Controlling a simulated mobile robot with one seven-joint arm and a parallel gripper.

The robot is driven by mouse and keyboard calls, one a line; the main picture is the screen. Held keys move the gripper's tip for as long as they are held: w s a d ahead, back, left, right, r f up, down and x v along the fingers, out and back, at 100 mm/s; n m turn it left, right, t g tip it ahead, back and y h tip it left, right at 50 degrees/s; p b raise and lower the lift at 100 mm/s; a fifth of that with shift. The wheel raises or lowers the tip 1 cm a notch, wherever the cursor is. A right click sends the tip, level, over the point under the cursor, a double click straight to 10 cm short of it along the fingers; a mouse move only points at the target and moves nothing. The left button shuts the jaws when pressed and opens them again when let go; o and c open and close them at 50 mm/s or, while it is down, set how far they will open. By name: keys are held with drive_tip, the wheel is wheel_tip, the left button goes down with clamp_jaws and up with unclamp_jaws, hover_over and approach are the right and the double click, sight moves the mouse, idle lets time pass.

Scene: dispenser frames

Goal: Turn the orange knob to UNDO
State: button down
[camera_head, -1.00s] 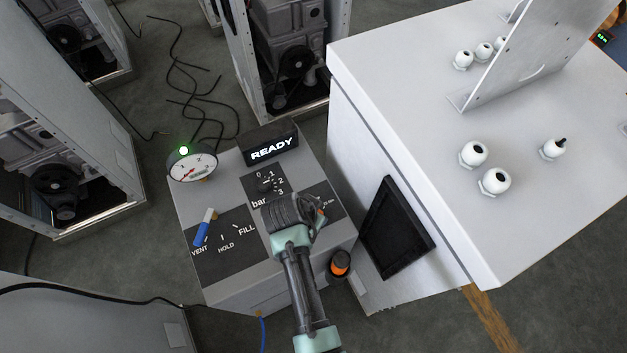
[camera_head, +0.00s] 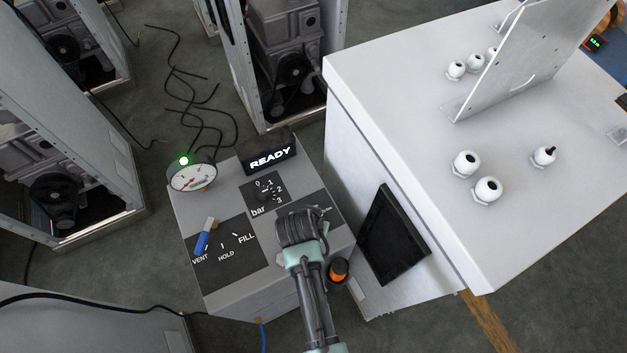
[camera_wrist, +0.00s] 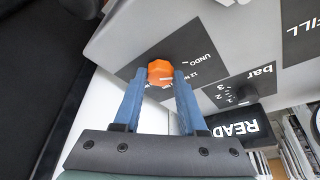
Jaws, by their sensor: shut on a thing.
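The orange knob (camera_wrist: 160,72) sits on a dark label plate on the grey dispenser box in the wrist view. The word UNDO (camera_wrist: 201,60) is printed beside it, and "12 N" is partly visible nearer the right finger. A pale mark shows on the knob, but I cannot tell exactly where it points. My gripper (camera_wrist: 159,78) has its two blue fingers on either side of the knob, shut on it. In the head view my gripper (camera_head: 303,228) covers the knob and part of its plate.
The box (camera_head: 232,294) carries a lit READY display (camera_head: 270,159), a gauge (camera_head: 193,178), a bar dial (camera_head: 264,194) and a blue-handled lever (camera_head: 203,240) by VENT. An orange-and-black round item (camera_head: 338,270) is beside my wrist. A white cabinet (camera_head: 400,90) stands close right.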

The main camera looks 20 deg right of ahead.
drive_tip(key=shift+c, duration=2.3)
unclamp_jaws()
drive_tip(key=v, duration=1.3)
drive_tip(key=shift+b, duration=0.3)
drive_tip(key=shift+w, duration=0.1)
